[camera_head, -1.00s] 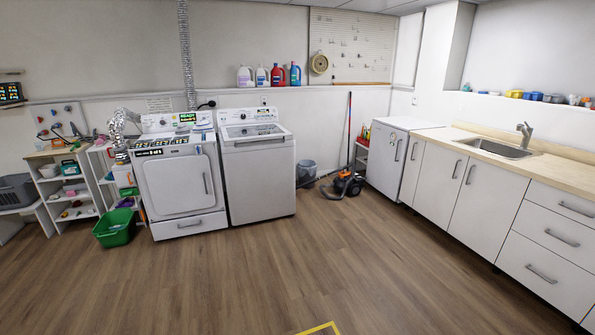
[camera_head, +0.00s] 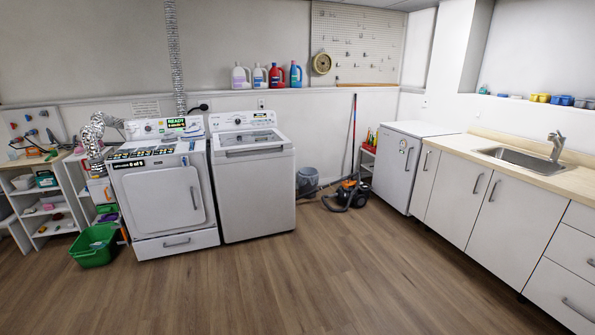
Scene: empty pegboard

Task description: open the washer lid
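The white top-loading washer (camera_head: 254,194) stands against the back wall, left of the middle. Its lid (camera_head: 251,141) lies flat on top and looks shut, with a grey handle strip along the front edge and a darker window behind it. A control panel (camera_head: 243,119) rises at its back. A white front-door dryer (camera_head: 164,198) stands close on its left, with labels along its top front edge. Neither of my grippers shows in the view.
Wood floor (camera_head: 290,280) is clear in front of the washer. A grey bucket (camera_head: 307,181) and an orange-black vacuum (camera_head: 348,192) stand to its right. A green basket (camera_head: 94,246) sits left of the dryer. White cabinets (camera_head: 490,210) with a sink line the right side.

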